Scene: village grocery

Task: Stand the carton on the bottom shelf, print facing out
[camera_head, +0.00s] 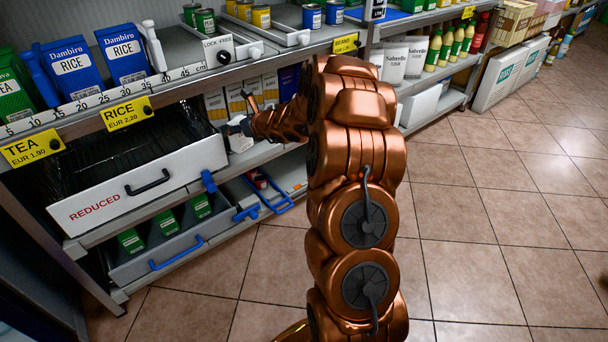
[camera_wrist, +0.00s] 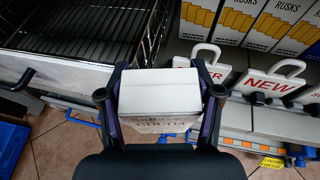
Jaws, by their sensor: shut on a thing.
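A white carton (camera_wrist: 158,92) is held between the two fingers of my gripper (camera_wrist: 160,78) in the wrist view. Its plain white face is towards the camera, and dark print shows on the narrow face nearest the wrist, only partly readable. In the head view the carton (camera_head: 239,142) is a small pale block at my gripper (camera_head: 240,118), in front of the shelf with yellow-and-white boxes. My arm hides much of the area to its right. The bottom shelf (camera_head: 291,172) lies below the carton and shows a small red item and blue handles.
A white drawer marked REDUCED (camera_head: 140,186) stands pulled out left of my gripper. Below it, a grey drawer (camera_head: 172,250) holds green boxes. In the wrist view, white handled tags (camera_wrist: 266,82), one reading NEW, stand before the rusks boxes (camera_wrist: 285,22). The tiled floor (camera_head: 480,230) is clear.

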